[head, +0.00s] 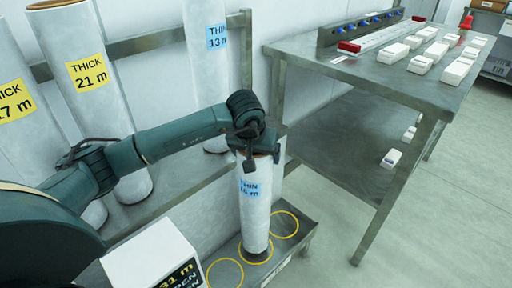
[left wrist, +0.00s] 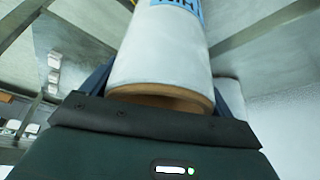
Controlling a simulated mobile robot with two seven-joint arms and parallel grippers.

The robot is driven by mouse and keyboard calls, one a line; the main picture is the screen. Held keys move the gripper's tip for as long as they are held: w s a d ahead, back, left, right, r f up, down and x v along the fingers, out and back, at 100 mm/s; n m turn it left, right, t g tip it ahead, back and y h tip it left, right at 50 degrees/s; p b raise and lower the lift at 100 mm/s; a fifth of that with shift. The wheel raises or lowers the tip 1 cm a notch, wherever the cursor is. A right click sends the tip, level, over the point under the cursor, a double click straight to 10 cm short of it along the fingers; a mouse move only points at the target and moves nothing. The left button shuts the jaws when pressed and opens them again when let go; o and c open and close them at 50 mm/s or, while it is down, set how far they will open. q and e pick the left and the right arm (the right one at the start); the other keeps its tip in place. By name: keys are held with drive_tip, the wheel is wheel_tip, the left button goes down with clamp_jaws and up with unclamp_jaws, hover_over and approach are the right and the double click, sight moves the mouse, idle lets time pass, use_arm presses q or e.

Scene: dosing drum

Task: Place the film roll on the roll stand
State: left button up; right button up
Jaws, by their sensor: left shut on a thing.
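The film roll (head: 256,212) is a white upright cylinder with a blue label reading THIN; the number is hard to read. My left gripper (head: 254,150) is shut on its top end. The roll's brown core end and white side also show in the left wrist view (left wrist: 162,60), between the fingers. The roll stand (head: 231,246) is a low grey metal shelf with yellow rings. The roll's lower end is over the middle ring (head: 243,256); I cannot tell whether it touches the surface. The right gripper is not in view.
Rolls labelled THICK 21 m (head: 88,95) and THIN 13 m (head: 212,70) lean on the rack at left. A white box sign (head: 150,258) stands at the stand's left. A metal table (head: 365,72) with white boxes is at right. The outer rings are empty.

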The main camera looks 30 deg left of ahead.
use_arm(q)
wheel_tip(320, 180, down, 4)
drive_tip(key=shift+w+r+b, duration=0.1)
drive_tip(key=shift+r+b, duration=0.15)
drive_tip(key=shift+b, duration=0.1)
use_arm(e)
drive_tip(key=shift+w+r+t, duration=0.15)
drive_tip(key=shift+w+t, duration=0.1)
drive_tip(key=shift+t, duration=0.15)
use_arm(q)
drive_tip(key=shift+f, duration=0.15)
drive_tip(key=o, duration=1.8)
drive_tip(key=shift+f, duration=0.15)
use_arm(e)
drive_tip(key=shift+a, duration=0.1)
use_arm(q)
drive_tip(key=shift+o, duration=0.2)
